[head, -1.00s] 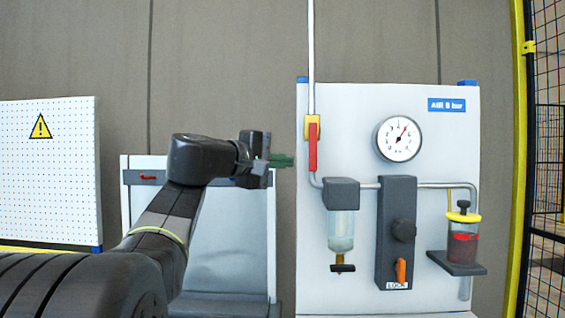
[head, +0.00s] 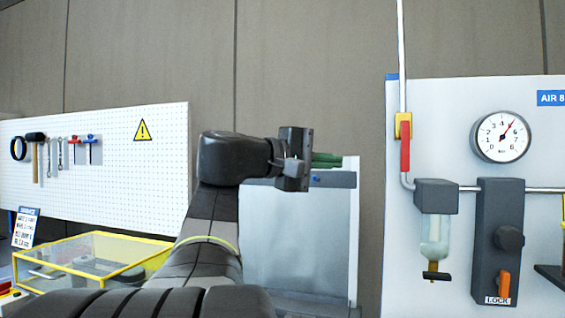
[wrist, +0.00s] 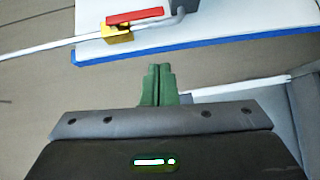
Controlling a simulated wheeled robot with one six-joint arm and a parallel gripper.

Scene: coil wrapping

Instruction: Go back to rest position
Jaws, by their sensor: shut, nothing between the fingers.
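My gripper (head: 328,160) is held out level at mid-height in the head view, its green fingers pointing right. In the wrist view the fingers (wrist: 157,82) are shut together with nothing between them. The fingers are in front of the grey wall, left of the air panel (head: 440,120) and apart from it. My arm is bent, with its forearm rising from the bottom of the head view.
A grey-white cabinet (head: 300,240) stands behind my arm. At left are a pegboard (head: 100,160) with tools and a yellow-framed clear case (head: 90,262).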

